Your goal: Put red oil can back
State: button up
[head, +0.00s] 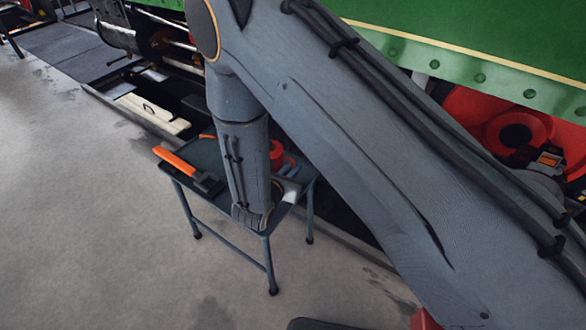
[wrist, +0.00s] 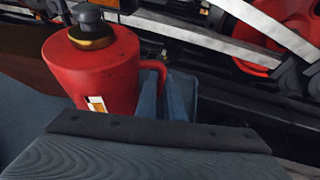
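The red oil can (wrist: 105,70), with a dark cap and brass collar, stands upright in the left of the wrist view. Its handle is on its right side. My gripper (wrist: 162,95) has its two blue-grey fingers on either side of the handle, with no clear gap, and looks shut on it. The gripper body hides the can's base, so I cannot tell whether it touches the table. In the head view the red oil can (head: 276,152) shows partly beside my arm, over the blue-grey table (head: 208,152).
An orange-handled tool (head: 180,163) lies on the table's left side. My arm covers much of the tabletop. Open grey floor (head: 90,220) lies to the left and front.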

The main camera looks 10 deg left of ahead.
jog(key=o, duration=0.4)
jog(key=shift+o, duration=0.2)
